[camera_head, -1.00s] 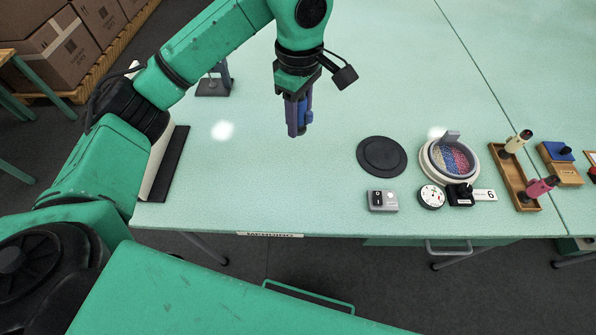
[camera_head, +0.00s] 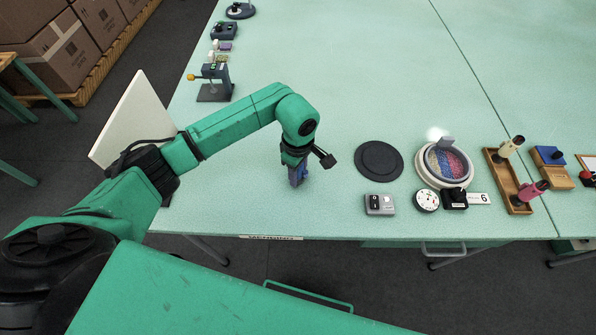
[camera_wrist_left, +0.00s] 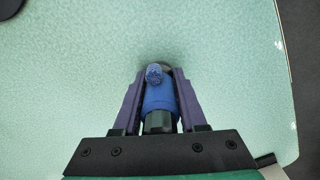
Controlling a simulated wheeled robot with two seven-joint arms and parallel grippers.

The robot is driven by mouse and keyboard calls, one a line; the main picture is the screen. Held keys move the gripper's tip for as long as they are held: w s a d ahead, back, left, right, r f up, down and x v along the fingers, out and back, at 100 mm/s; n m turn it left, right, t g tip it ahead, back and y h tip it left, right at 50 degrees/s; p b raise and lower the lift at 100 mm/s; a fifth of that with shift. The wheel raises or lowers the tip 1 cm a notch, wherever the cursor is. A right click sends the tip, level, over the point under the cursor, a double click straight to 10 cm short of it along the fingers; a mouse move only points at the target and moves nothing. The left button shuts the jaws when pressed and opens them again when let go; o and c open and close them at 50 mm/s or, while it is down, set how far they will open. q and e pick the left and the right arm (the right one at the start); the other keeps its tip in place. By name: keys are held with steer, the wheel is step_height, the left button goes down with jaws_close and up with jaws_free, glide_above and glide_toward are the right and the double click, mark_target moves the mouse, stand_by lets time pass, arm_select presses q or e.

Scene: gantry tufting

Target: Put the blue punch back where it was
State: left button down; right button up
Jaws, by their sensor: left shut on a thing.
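My left gripper (camera_head: 298,180) is shut on the blue punch (camera_wrist_left: 159,98), whose blue body lies between the two purple fingers in the left wrist view. In the head view the gripper is low over the left part of the table, and the punch is mostly hidden by the fingers. Whether its tip touches the table I cannot tell. A wooden tray (camera_head: 508,183) stands far to the right. It holds a cream punch (camera_head: 511,146) at its back end and a pink punch (camera_head: 530,191) at its front end, with bare wood between them. My right gripper is out of view.
Between gripper and tray are a dark round disc (camera_head: 379,161), a round dish of coloured tufting (camera_head: 444,163), a grey switch box (camera_head: 380,204) and a dial (camera_head: 427,200). A grey stand (camera_head: 214,84) is at back left. The table around the gripper is clear.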

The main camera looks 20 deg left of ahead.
arm_select(q)
steer(key=shift+c, duration=2.3)
jaws_free()
steer(key=shift+f, duration=0.1)
steer(key=shift+r+p, duration=0.3)
steer(key=shift+p, duration=0.05)
step_height(320, 180, up, 11)
steer(key=b, duration=0.3)
steer(key=shift+f, duration=0.1)
steer(key=shift+r, duration=0.45)
